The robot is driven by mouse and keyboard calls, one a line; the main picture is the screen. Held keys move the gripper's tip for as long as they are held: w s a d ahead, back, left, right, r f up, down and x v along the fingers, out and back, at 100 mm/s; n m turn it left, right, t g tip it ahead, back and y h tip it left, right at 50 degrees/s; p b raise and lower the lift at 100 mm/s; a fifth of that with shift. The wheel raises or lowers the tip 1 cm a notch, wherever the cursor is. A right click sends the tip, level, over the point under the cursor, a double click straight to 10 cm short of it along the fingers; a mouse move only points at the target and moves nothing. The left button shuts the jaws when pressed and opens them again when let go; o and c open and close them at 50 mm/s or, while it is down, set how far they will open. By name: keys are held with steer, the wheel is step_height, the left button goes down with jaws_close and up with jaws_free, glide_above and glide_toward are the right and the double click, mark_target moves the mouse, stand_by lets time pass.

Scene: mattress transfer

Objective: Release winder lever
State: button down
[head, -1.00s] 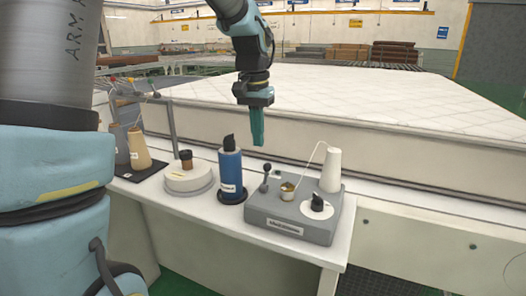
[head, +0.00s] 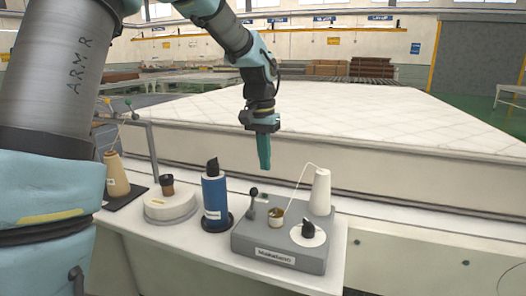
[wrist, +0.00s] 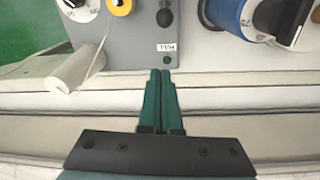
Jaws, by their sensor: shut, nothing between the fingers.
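The winder is a grey box (head: 280,258) on the white bench, with a small black-knobbed lever (head: 253,191) near its left rear. The lever stands upright in the head view, and its dark round knob (wrist: 165,17) shows from above in the wrist view. A "FULL" label (wrist: 166,47) is on the box near the lever. A bobbin (head: 276,216), a black dial (head: 308,231) and a white thread cone (head: 320,192) also sit on the box. My gripper (head: 266,167) is shut and empty, above the box's rear edge. Its fingertips (wrist: 160,74) are apart from the lever.
Further left are a round white base (head: 169,206) with a brown spool and a tan cone (head: 117,174). A large white mattress (head: 350,115) lies behind the bench.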

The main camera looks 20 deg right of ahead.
mark_target(253, 198)
steer(key=f, duration=0.2)
steer(key=f+p, duration=0.1)
steer(key=f, duration=0.2)
steer(key=shift+s+d+f, duration=0.1)
steer(key=shift+d+f, duration=0.1)
steer(key=shift+f, duration=0.05)
steer(key=shift+s+a+r+p, duration=0.25)
steer(key=shift+s+a+p, duration=0.1)
steer(key=shift+a, duration=0.15)
steer(key=shift+s+a+r+p, duration=0.2)
steer(key=shift+s+a, duration=0.1)
steer(key=shift+a, duration=0.15)
steer(key=shift+s+a, duration=0.45)
steer(key=shift+a, duration=0.15)
